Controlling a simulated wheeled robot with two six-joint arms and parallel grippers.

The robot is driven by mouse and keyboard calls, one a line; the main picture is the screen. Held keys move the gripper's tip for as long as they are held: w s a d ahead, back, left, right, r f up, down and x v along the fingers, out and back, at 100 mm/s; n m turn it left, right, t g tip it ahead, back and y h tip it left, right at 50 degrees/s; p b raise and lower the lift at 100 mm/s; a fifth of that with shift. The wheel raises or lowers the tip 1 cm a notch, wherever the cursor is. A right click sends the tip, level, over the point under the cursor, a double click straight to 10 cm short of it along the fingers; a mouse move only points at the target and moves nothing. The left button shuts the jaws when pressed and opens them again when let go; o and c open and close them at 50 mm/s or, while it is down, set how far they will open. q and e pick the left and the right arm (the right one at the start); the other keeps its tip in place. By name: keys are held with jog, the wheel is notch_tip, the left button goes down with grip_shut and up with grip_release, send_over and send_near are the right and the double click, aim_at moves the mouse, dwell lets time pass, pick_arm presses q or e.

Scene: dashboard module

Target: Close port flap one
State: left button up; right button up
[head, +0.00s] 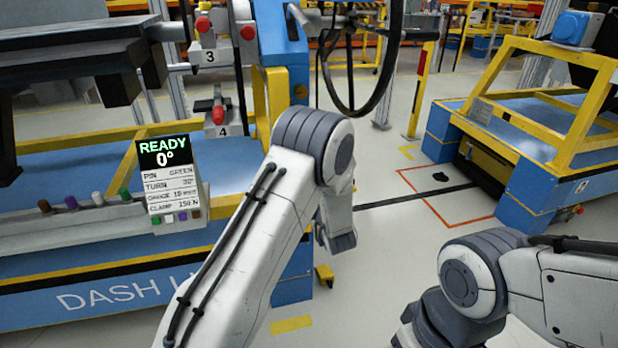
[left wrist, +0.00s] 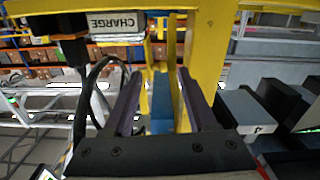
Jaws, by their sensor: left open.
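I cannot pick out port flap one for sure in either view. In the left wrist view, my left gripper (left wrist: 163,95) is open, with its two dark fingers apart and nothing clearly held between them. A yellow frame post (left wrist: 159,100) and a blue surface show beyond the gap. A white label reading CHARGE (left wrist: 116,22) sits at the upper left, under a yellow beam. In the head view my left arm reaches up and bends down at the middle, hiding its gripper. My right arm is at the lower right, its gripper out of frame.
A blue and yellow dash station (head: 110,290) fills the left, with a READY display (head: 168,175) and red-knobbed clamps numbered 3 (head: 209,50) and 4 (head: 221,120). A steering wheel (head: 385,65) stands behind my left arm.

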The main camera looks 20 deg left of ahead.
pick_arm(q)
jog(key=shift+x, duration=1)
jog(key=shift+c, duration=0.3)
grip_shut()
